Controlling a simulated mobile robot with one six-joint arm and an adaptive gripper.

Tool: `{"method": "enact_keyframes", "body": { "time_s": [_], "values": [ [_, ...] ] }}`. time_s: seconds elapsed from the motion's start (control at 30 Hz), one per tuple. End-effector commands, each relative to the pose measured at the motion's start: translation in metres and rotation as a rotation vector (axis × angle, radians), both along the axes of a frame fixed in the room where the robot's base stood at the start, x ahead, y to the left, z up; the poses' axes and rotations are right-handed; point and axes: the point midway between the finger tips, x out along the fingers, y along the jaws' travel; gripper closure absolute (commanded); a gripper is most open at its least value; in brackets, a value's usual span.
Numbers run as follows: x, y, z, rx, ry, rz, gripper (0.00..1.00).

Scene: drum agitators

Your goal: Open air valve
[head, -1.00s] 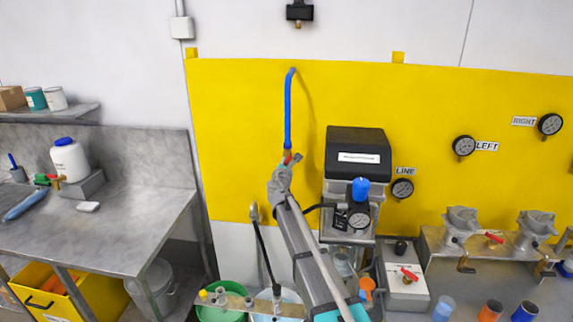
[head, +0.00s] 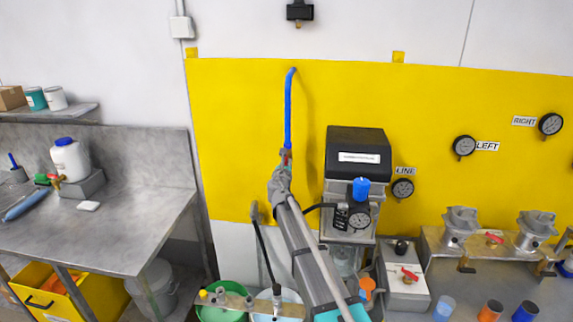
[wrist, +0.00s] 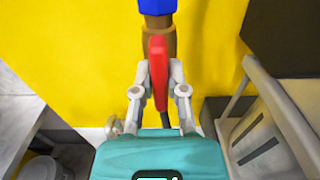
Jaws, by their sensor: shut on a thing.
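The air valve is a brass fitting (wrist: 158,24) at the lower end of a blue pipe (head: 288,110) that runs down the yellow wall panel. Its red lever (wrist: 158,65) lies roughly in line with the pipe and points down. My gripper (head: 285,165) is at the valve, just left of the black-topped unit. In the wrist view, my gripper (wrist: 158,88) has one finger on each side of the red lever and is shut on it. In the head view, my gripper hides most of the valve.
The black-topped unit (head: 357,155) with a blue cap and gauge stands close on the right. A LINE gauge (head: 402,190) is beyond it. A metal table (head: 110,235) is at the left. Green (head: 220,312) and white buckets stand below. The panel left of the pipe is clear.

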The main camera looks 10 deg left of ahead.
Motion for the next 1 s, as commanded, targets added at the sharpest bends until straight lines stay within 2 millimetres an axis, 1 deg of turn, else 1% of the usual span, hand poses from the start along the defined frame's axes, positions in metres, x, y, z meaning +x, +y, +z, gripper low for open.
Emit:
{"method": "enact_keyframes", "body": {
  "time_s": [0.27,0.3,0.47,0.87,1.0],
  "values": [
    [0.0001,-0.0001,0.0001,-0.003,-0.001,0.000,1.00],
    [0.0001,-0.0002,0.0002,-0.003,-0.001,0.000,0.77],
    [0.0002,-0.0002,0.0002,-0.002,-0.001,0.000,0.47],
    [-0.0007,-0.0002,0.0002,-0.001,0.000,0.000,0.47],
    [-0.0066,-0.0003,0.0001,-0.001,0.000,0.000,0.47]
  ]
}}
